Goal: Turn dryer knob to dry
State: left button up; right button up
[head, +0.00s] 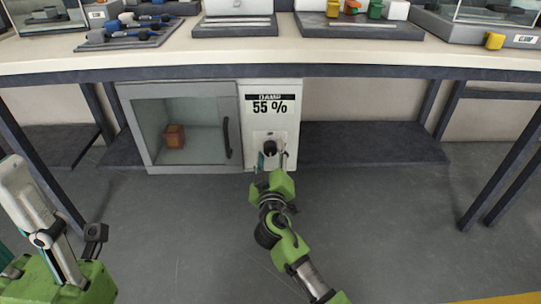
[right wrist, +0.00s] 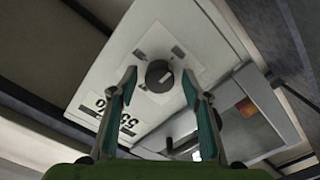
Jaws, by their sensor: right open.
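The dryer's white control panel (head: 285,128) reads "DAMP 55 %" and sits right of its cabinet (head: 133,110). The dark round knob (head: 270,147) is low on the panel; in the right wrist view the knob (right wrist: 159,76) shows a light pointer mark. My right gripper (head: 274,158) is open in front of the panel. In the right wrist view its two fingers lie on either side of the knob; I cannot tell whether they touch it. Part of my left arm (head: 40,225) shows at lower left, its fingers not visible.
A brown block (head: 174,136) sits inside the dryer cabinet behind a closed glass door with a dark handle (head: 227,138). The worktop (head: 270,58) overhangs the dryer and carries trays with tools and coloured parts. Table legs stand at both sides. The floor in front is open.

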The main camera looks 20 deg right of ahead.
jog(key=shift+w, duration=0.1)
jog(key=c, duration=1.1)
